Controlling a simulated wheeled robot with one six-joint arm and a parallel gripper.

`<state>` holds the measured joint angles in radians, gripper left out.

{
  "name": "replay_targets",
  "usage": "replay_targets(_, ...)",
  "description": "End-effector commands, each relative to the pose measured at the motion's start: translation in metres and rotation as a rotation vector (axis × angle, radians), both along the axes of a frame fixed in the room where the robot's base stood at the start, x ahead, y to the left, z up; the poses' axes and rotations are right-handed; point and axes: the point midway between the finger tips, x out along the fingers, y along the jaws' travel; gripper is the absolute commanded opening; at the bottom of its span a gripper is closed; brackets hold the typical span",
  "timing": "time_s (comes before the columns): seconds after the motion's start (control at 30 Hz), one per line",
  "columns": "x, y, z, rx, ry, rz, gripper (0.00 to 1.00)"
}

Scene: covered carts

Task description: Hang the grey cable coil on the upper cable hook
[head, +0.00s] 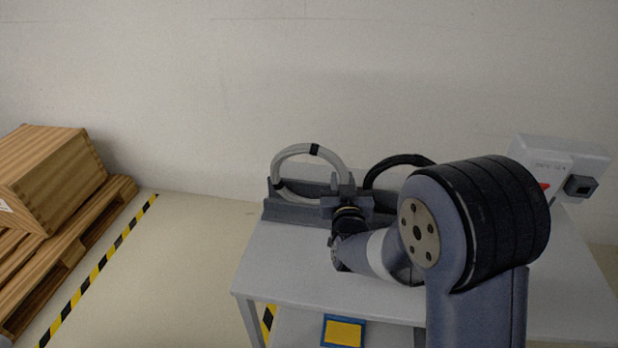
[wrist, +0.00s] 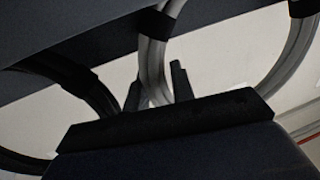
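The grey cable coil (head: 278,172), a pale ring with black bands, stands upright in a grey rack (head: 290,211) on the cart top in the head view. My gripper (head: 344,183) is at the coil's right side. In the wrist view the grey strands (wrist: 152,66) pass between the two dark fingers (wrist: 157,86), with hardly any gap on either side, so my gripper looks shut on the coil. The coil's lower part is hidden behind the rack wall. I see no cable hook in either view.
A black coil (head: 393,161) stands in the rack just right of my gripper, partly behind my arm. The grey cart top (head: 275,265) is bare in front. A white box with a red part (head: 560,152) is at right. A wooden crate (head: 50,180) on a pallet stands left.

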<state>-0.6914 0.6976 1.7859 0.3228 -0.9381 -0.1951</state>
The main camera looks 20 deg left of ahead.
Motion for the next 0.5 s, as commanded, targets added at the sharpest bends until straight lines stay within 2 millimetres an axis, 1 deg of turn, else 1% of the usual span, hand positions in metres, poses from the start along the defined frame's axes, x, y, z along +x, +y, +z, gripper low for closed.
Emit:
replay_targets(0.03, -0.0001, 0.0000, 0.0001, 0.000, 0.000, 0.000, 0.19)
replay_targets(0.27, -0.0001, 0.0000, 0.0001, 0.000, 0.000, 0.000, 0.00)
replay_targets(0.5, 0.0000, 0.0001, 0.0013, 0.002, -0.002, 0.000, 0.00)
